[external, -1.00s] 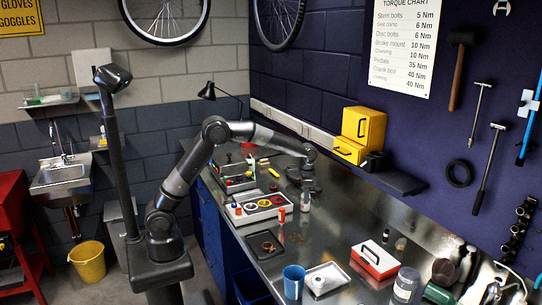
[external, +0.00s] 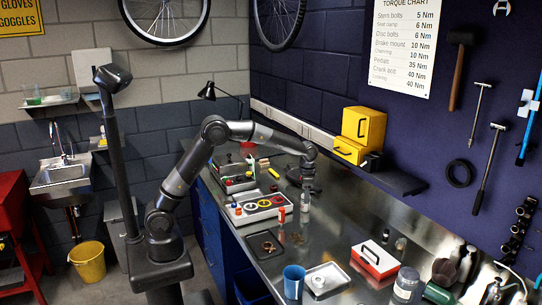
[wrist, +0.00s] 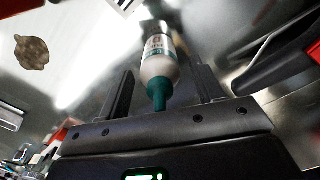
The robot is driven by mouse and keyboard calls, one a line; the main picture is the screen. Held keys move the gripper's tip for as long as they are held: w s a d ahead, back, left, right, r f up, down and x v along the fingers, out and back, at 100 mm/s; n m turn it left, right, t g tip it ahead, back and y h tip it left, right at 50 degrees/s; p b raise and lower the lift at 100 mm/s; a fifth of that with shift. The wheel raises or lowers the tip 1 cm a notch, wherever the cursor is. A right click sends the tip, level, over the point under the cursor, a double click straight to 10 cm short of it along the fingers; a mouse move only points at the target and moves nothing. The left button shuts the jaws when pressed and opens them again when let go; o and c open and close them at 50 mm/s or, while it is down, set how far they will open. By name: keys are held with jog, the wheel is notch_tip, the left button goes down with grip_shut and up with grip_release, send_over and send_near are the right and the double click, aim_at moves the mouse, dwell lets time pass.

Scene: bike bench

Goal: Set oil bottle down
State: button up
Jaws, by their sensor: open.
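The oil bottle (wrist: 158,62) is pale with a printed label and a teal tip. In the wrist view it lies between the two spread fingers of my gripper (wrist: 164,88), its tip toward the palm, with gaps on both sides. In the external view the small pale bottle (external: 305,201) stands upright on the steel bench (external: 340,215), right below my gripper (external: 306,186). My gripper is open and points down. Whether a finger brushes the bottle is too small to tell.
A tray with coloured round parts (external: 258,207) and a small red-topped item (external: 281,214) are left of the bottle. A dark tray (external: 263,245) and a blue cup (external: 294,282) are nearer. Yellow bins (external: 362,130) stand behind.

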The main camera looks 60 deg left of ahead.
notch_tip(320, 180, up, 11)
jog(key=shift+r, duration=0.15)
jog(key=s+a+r+n+t, duration=0.1)
jog(key=s+a+r, duration=0.25)
jog(key=s, duration=0.55)
jog(key=s+a+r+n+t, duration=0.2)
jog(key=s+a+r, duration=0.15)
jog(key=s, duration=0.55)
jog(key=s+a+f+n+t, duration=0.1)
jog(key=s+f, duration=0.2)
jog(key=s, duration=0.7)
jog(key=s+a+f+n+t, duration=0.1)
jog(key=s+f, duration=0.3)
jog(key=s, duration=0.6)
jog(key=shift+s+a+t, duration=0.2)
jog(key=shift+a+t, duration=0.1)
jog(key=shift+a, duration=0.45)
